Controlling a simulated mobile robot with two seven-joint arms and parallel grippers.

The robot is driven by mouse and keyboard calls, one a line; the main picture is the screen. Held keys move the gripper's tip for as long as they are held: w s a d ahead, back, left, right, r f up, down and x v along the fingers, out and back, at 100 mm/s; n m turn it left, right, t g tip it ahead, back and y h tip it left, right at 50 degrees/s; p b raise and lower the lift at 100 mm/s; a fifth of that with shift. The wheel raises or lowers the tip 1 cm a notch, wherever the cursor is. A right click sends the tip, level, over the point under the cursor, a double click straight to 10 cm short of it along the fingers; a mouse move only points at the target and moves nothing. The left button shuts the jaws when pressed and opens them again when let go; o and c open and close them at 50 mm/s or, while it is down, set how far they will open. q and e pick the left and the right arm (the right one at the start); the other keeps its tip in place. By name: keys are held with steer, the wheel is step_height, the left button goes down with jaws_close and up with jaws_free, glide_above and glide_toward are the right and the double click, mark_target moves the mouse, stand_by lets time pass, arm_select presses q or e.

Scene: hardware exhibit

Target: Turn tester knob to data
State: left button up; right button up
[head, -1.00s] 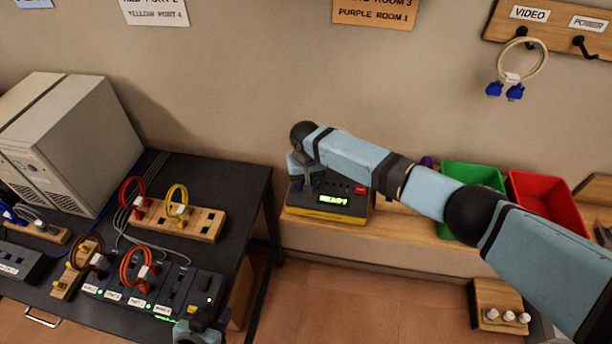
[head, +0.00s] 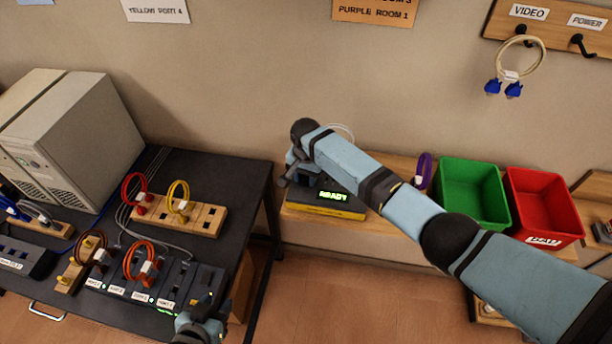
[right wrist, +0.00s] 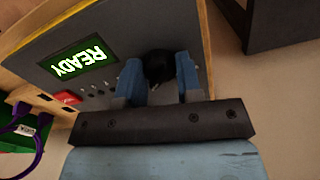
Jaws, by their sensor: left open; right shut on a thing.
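The tester (head: 325,209) is a grey and yellow box on the wooden shelf in the head view. Its green screen (head: 333,196) reads READY, and the screen also shows in the right wrist view (right wrist: 85,58). The black tester knob (right wrist: 158,66) sits between the blue fingers of my right gripper (right wrist: 160,82), which is shut on it. In the head view my right gripper (head: 298,176) is at the tester's left end and hides the knob. The knob's pointer and markings cannot be read. My left gripper (head: 205,312) is open over the dark table's front right corner.
The dark table (head: 240,185) on the left carries a computer case (head: 75,130), a wooden port block (head: 205,220) and cables. A green bin (head: 472,192) and a red bin (head: 540,203) stand right of the tester. A purple cable (head: 424,170) lies beside the green bin.

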steer(key=shift+w, duration=0.1)
stand_by(0.3)
steer(key=o, duration=0.9)
steer(key=shift+o, duration=0.2)
step_height(320, 180, up, 14)
steer(key=b, duration=0.2)
